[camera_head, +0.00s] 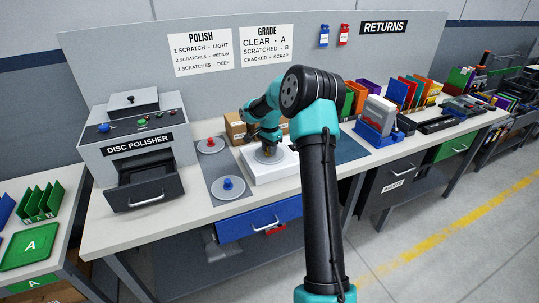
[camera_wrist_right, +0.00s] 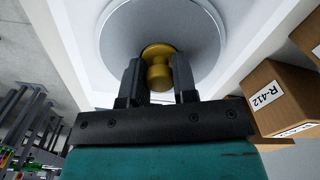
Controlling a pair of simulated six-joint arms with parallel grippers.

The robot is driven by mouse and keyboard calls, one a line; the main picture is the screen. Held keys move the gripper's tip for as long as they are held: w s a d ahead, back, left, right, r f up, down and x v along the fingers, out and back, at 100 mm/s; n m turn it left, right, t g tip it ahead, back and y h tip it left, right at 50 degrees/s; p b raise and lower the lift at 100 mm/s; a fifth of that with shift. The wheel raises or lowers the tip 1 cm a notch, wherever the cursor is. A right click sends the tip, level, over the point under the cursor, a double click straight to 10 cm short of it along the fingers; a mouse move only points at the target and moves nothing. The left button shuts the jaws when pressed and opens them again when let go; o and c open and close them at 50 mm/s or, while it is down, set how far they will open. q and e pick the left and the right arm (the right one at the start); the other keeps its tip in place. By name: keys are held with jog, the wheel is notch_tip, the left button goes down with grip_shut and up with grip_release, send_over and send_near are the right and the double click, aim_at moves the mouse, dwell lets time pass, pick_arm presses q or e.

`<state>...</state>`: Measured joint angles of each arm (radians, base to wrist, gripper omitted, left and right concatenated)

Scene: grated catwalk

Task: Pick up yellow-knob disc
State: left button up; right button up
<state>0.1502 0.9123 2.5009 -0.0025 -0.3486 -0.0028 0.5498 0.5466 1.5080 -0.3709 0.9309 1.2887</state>
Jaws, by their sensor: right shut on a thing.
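The yellow-knob disc (camera_wrist_right: 205,35) is a round grey disc with a yellow knob (camera_wrist_right: 159,70) at its middle. In the right wrist view my right gripper (camera_wrist_right: 158,85) has one finger on each side of the knob and is shut on it. In the head view the right gripper (camera_head: 269,151) points down over a white block (camera_head: 262,176), where the disc is largely hidden by the gripper. I cannot tell whether the disc touches the white surface. My left gripper is not in view.
Left of the gripper, a red-knob disc (camera_head: 210,146) and a blue-knob disc (camera_head: 228,188) lie on a grey mat. The disc polisher (camera_head: 133,140) has its drawer open. Cardboard boxes (camera_head: 236,129) stand behind the gripper. A blue rack (camera_head: 377,133) stands to the right.

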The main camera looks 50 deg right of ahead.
jog(key=shift+c, duration=1.1)
jog(key=shift+r, duration=1.8)
jog(key=s+a+r, duration=0.1)
jog(key=s+a, duration=0.9)
jog(key=a, duration=0.2)
jog(key=shift+a+r, duration=0.2)
jog(key=shift+a, duration=0.1)
